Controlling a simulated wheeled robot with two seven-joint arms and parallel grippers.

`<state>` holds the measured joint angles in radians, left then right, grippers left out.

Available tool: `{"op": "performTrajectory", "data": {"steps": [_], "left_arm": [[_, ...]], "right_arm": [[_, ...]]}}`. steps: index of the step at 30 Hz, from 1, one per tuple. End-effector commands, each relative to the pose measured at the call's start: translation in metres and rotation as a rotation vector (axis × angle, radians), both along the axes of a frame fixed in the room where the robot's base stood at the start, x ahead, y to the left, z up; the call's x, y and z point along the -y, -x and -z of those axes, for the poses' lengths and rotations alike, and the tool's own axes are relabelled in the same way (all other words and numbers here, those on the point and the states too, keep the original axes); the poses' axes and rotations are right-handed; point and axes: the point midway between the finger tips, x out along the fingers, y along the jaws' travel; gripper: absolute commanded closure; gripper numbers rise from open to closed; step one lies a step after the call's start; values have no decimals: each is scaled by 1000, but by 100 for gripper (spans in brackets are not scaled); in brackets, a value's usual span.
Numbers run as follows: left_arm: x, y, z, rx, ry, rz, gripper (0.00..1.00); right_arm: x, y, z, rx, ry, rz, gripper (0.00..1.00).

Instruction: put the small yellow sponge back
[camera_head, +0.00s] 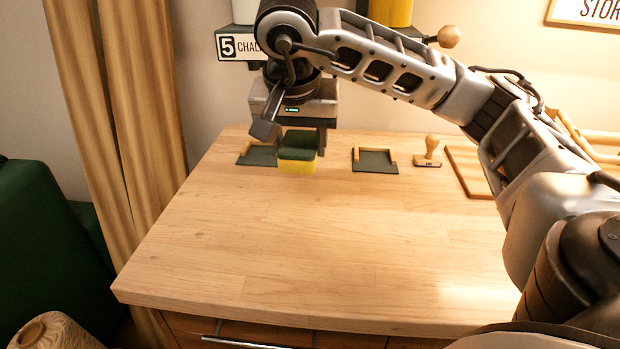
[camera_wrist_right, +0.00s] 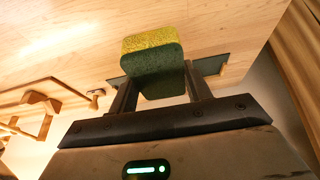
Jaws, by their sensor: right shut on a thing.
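The small sponge (camera_head: 297,165), yellow with a dark green layer on top, is between the fingers of my right gripper (camera_head: 296,142) near the far left of the table. The right gripper is shut on it and points down. In the wrist view the sponge (camera_wrist_right: 152,48) sits between the two fingers (camera_wrist_right: 160,88), yellow face outward. Whether it touches the tabletop is hard to tell. A dark green pad with a wooden edging (camera_head: 257,155) lies just left of the sponge, partly hidden behind the gripper and sponge. My left gripper is out of view.
A second green pad with wooden edging (camera_head: 375,161) lies empty to the right. A wooden stamp (camera_head: 428,153) and a wooden board (camera_head: 466,172) are further right. The front and middle of the table (camera_head: 300,240) are clear.

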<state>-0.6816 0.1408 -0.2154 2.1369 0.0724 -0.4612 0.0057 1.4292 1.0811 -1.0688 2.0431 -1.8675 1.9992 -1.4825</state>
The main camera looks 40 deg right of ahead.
Motion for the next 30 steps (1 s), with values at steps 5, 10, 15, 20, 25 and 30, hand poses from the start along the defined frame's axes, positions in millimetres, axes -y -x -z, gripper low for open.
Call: {"op": "performTrajectory", "data": {"steps": [5,10,15,20,25,30], "left_arm": [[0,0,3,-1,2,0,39],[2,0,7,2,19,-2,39],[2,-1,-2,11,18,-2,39],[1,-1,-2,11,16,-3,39],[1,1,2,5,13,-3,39],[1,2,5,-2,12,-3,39]], "right_arm": [[33,7,-12,3,6,-9,73],[55,-14,0,0,5,-11,73],[83,-46,16,0,7,-9,73],[103,-70,44,-2,7,-13,73],[116,-85,67,1,8,-13,73],[121,-91,77,3,8,-15,73]]}}
